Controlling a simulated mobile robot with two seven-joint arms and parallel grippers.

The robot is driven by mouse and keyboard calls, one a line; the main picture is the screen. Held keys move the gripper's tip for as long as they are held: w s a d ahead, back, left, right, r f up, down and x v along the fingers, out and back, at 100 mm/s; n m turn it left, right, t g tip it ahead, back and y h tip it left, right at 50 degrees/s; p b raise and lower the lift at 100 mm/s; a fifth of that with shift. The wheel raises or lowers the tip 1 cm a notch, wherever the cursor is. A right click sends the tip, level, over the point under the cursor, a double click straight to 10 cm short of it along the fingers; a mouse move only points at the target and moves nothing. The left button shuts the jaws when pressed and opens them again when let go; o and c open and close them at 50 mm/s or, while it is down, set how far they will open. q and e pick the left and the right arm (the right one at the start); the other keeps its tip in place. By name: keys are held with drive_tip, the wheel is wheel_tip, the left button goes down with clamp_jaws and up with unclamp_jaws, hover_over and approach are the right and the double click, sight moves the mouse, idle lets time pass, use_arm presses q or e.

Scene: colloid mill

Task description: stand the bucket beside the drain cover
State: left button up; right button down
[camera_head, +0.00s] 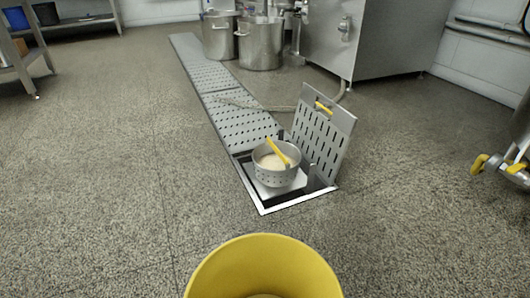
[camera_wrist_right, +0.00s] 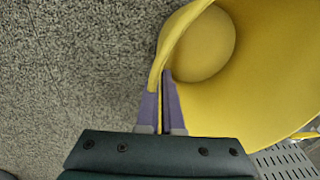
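The yellow bucket (camera_head: 265,268) is at the bottom edge of the head view, in front of the open drain; its lower part is cut off. In the right wrist view the bucket (camera_wrist_right: 250,85) fills the right side and looks empty. My right gripper (camera_wrist_right: 164,80) has its purple fingers on either side of the bucket's rim, shut on its wall. I cannot tell whether the bucket touches the floor. The slotted drain cover (camera_head: 322,135) with a yellow handle stands tilted up at the right of the drain opening. My left gripper is in neither view.
A perforated strainer basket (camera_head: 278,177) with a yellow handle sits in the framed opening (camera_head: 262,208). Drain grating (camera_head: 240,122) runs back from it towards steel pots (camera_head: 260,45) and a steel cabinet (camera_head: 385,40). The floor left of the drain is clear.

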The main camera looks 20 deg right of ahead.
drive_tip(key=shift+f, duration=0.1)
drive_tip(key=c, duration=1.5)
unclamp_jaws()
drive_tip(key=shift+f, duration=0.1)
drive_tip(key=o, duration=0.4)
drive_tip(key=s+d+r+n+t+p, duration=0.1)
drive_tip(key=d+r+n+p, duration=0.2)
drive_tip(key=r+n, duration=0.3)
drive_tip(key=s+d+r+n+p, duration=0.1)
drive_tip(key=d+r+n+p, duration=0.2)
drive_tip(key=r+n, duration=0.4)
drive_tip(key=s+d+r+n+t+p, duration=0.1)
drive_tip(key=d+r+n+p, duration=0.2)
drive_tip(key=r, duration=1.1)
drive_tip(key=shift+r+n+t+p, duration=0.15)
drive_tip(key=shift+n+p, duration=0.15)
drive_tip(key=shift+n, duration=0.6)
drive_tip(key=shift+r+n+t+p, duration=0.15)
drive_tip(key=shift+n+p, duration=0.15)
drive_tip(key=shift+n, duration=0.6)
